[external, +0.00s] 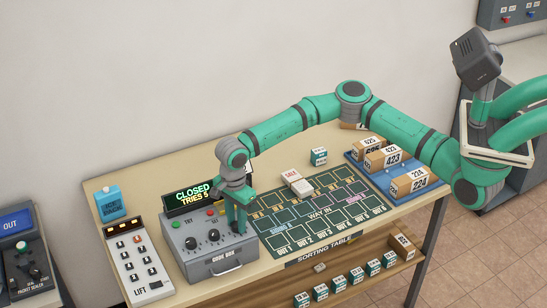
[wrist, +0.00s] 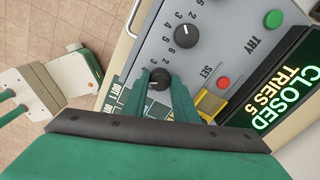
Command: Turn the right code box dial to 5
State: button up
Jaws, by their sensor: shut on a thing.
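The grey code box (external: 215,262) sits on the sorting table, with a row of black dials on its sloped top. Two dials, the left one (external: 190,243) and the middle one (external: 213,235), show uncovered. My gripper (external: 240,228) is at the right end of the row and hides the right dial there. In the wrist view the right dial (wrist: 158,80) is between my green fingers, which are shut on it. Its exact pointer setting is too small to read. The middle dial (wrist: 187,36) stands clear beside it. The display (wrist: 282,90) reads CLOSED, TRIES 5.
A green TRY button (wrist: 274,18) and a red SET button (wrist: 223,83) are near the dials. A white lift panel (external: 140,262) stands left of the box. A green sorting mat (external: 320,215) lies right, with a blue tray (external: 398,192) of parcels beyond.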

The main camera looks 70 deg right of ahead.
aim_at(235, 225)
jog(key=shift+n, duration=0.9)
jog(key=o, duration=1.1)
jog(key=shift+r, duration=0.15)
notch_tip(235, 225, up, 11)
jog(key=shift+f, duration=0.2)
jog(key=shift+w, duration=0.1)
